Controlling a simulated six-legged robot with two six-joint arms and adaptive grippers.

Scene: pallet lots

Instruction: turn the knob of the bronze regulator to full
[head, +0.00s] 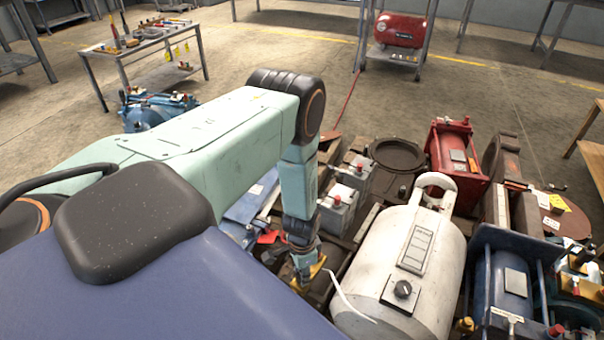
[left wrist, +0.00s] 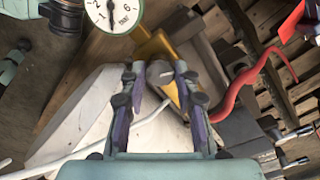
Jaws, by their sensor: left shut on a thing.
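A round white dial gauge (left wrist: 113,14) shows at the top, cut by the edge. The knob's setting cannot be read. My right gripper is not in view.
A white tank (head: 430,250) with a pale hose stands just right of my gripper. A red hose (left wrist: 240,85) curves right of it. A grey battery-like box (head: 340,205), a red machine (head: 455,155) and a blue machine (head: 510,275) crowd the pallets. Open floor lies behind.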

